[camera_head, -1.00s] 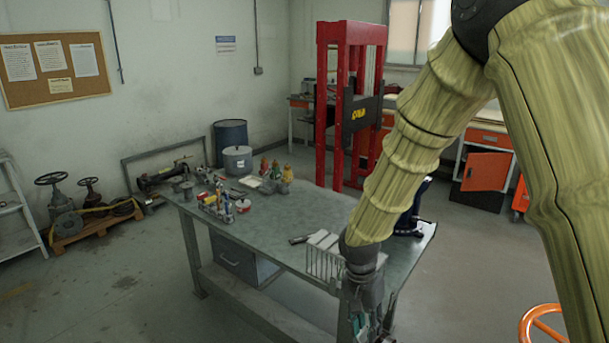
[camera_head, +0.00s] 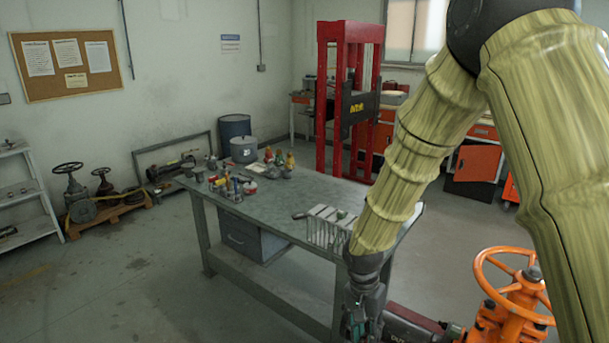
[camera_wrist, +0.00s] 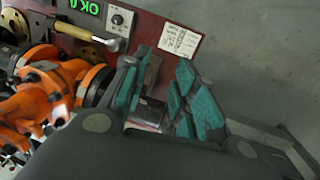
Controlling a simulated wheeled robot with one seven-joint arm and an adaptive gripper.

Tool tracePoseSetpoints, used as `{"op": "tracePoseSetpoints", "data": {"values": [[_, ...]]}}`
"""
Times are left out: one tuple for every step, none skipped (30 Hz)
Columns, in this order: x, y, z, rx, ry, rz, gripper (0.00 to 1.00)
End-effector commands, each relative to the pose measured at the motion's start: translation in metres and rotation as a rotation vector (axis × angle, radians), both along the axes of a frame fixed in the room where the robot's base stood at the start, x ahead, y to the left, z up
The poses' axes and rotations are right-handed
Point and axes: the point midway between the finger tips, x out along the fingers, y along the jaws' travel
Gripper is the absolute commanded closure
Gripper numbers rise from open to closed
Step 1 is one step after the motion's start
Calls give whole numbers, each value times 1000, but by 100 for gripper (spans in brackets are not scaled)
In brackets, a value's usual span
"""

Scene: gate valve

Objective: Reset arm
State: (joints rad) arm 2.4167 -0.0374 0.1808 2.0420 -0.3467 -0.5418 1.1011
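My yellow-sleeved arm (camera_head: 400,190) comes down from the upper right of the head view. My gripper (camera_head: 362,325) hangs low in front of the workbench's near corner, with its fingertips cut off or too small to read there. In the wrist view my gripper (camera_wrist: 165,90) has its two teal-padded fingers apart, and I see nothing held between them. The orange gate valve (camera_head: 513,310) with its handwheel (camera_head: 516,275) stands at the lower right of the head view, to the right of my gripper. Orange valve parts (camera_wrist: 45,100) also show at the left of the wrist view.
A dark red stand (camera_head: 412,322) lies by my gripper; in the wrist view its panel carries a green "OK" display (camera_wrist: 83,6), a dial (camera_wrist: 120,20) and a yellow-handled tool (camera_wrist: 85,32). The workbench (camera_head: 290,205) holds tools and a file rack (camera_head: 325,226). Open floor (camera_head: 110,285) lies left.

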Motion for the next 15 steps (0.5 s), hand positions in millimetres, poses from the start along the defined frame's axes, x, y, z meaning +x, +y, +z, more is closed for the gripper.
{"op": "tracePoseSetpoints", "data": {"values": [[-4,0,-11,10,6,9,72],[-7,0,-17,17,7,14,72],[-10,-1,-24,26,9,23,72],[-13,-1,-30,34,9,29,72],[-16,-1,-37,41,12,36,72],[-19,-1,-45,51,11,47,72],[-22,-1,-52,58,12,55,72],[-25,-1,-59,67,13,65,72],[-31,-1,-69,79,14,74,72],[-35,-1,-77,88,15,84,72],[-39,-1,-86,98,15,93,72],[-46,-2,-98,111,15,108,72],[-52,-2,-109,122,15,120,72],[-59,-3,-120,134,16,132,72],[-68,-4,-136,149,13,150,72]]}}
